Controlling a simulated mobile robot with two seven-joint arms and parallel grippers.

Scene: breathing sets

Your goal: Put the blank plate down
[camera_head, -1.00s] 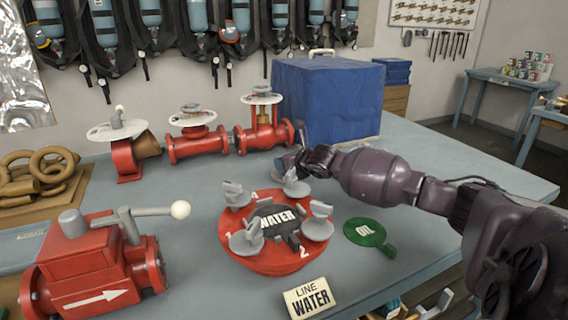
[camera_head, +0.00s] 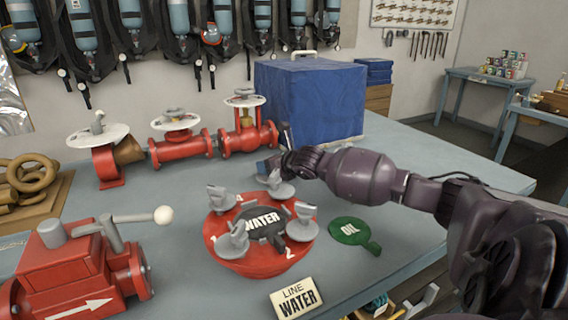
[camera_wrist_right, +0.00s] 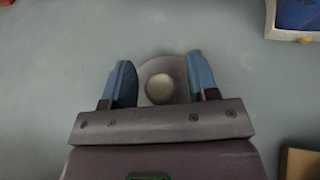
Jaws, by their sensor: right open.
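My right gripper (camera_head: 277,150) comes in from the right over the table, behind the red flange (camera_head: 247,263). In the right wrist view its two blue fingers (camera_wrist_right: 161,80) stand apart, open. Between them is a round grey plate with a pale round knob (camera_wrist_right: 159,88), which I take for the blank plate. A gap shows between the knob and each finger. In the head view this plate is hidden behind the hand. I cannot tell exactly how it rests on the table. My left gripper is not in view.
A black WATER plate (camera_head: 262,221) sits on the flange among several grey clamps. A green OIL plate (camera_head: 350,232) lies right of it. A LINE WATER sign (camera_head: 296,298) stands in front. A blue box (camera_head: 312,98), red valves (camera_head: 180,150) and a red pump (camera_head: 75,265) surround the area.

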